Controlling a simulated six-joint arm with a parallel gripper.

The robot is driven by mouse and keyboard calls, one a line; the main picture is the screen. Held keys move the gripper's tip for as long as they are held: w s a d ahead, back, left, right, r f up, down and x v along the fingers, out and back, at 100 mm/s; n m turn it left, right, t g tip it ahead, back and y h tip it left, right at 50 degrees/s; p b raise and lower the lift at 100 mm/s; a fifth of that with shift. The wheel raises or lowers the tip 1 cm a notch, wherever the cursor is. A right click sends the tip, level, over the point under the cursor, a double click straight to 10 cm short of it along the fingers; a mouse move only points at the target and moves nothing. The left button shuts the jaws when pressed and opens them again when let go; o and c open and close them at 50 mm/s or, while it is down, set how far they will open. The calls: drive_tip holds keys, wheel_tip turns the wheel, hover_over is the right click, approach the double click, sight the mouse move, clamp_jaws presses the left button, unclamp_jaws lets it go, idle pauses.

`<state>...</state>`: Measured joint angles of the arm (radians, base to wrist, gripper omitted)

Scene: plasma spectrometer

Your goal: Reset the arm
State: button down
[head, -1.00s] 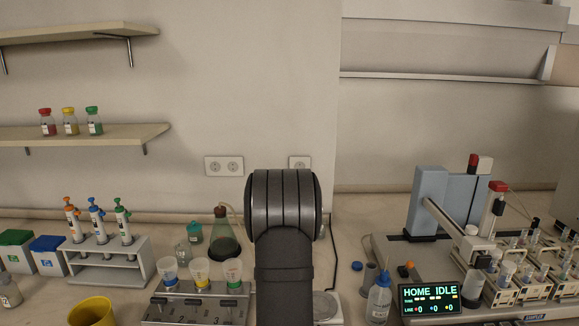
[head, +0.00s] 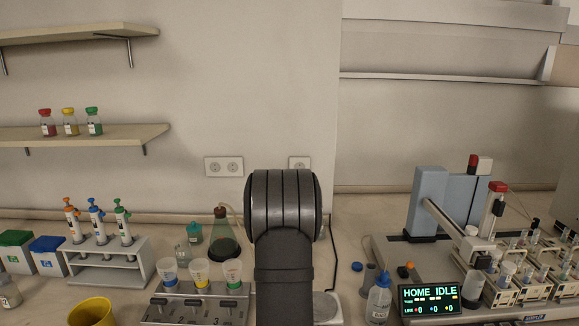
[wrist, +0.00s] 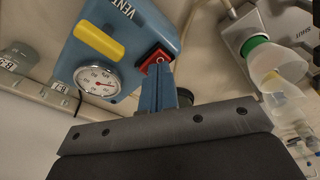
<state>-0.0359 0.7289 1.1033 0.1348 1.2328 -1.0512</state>
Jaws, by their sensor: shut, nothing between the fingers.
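My gripper (wrist: 158,72) shows in the wrist view, its two blue fingers shut together with nothing between them. The fingertips overlap the lower edge of a red switch (wrist: 152,55) on a blue box (wrist: 140,25) marked VENT; I cannot tell whether they touch it. In the head view my dark arm stands upright in the middle, and the gripper is hidden there.
The blue box has a gauge (wrist: 97,80) and a yellow bar (wrist: 99,41). In the head view are a pipette rack (head: 108,262), funnel filter stand (head: 200,305) and spectrometer display (head: 430,299).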

wheel_tip(320, 180, up, 7)
drive_tip(key=s+a+r+m+g+h, duration=0.1)
drive_tip(key=s+a+r+m+h, duration=0.1)
drive_tip(key=s+a+m, duration=0.2)
drive_tip(key=shift+s+a+r, duration=0.15)
drive_tip(key=shift+s+r, duration=0.15)
drive_tip(key=shift+s, duration=1.5)
drive_tip(key=shift+w, duration=0.1)
drive_tip(key=w+d+f+n+y, duration=0.2)
drive_tip(key=w+d+n, duration=0.2)
drive_tip(key=w, duration=0.3)
drive_tip(key=shift+t, duration=0.5)
drive_tip(key=f, duration=0.7)
drive_tip(key=shift+w+d, duration=0.15)
drive_tip(key=shift+w, duration=0.05)
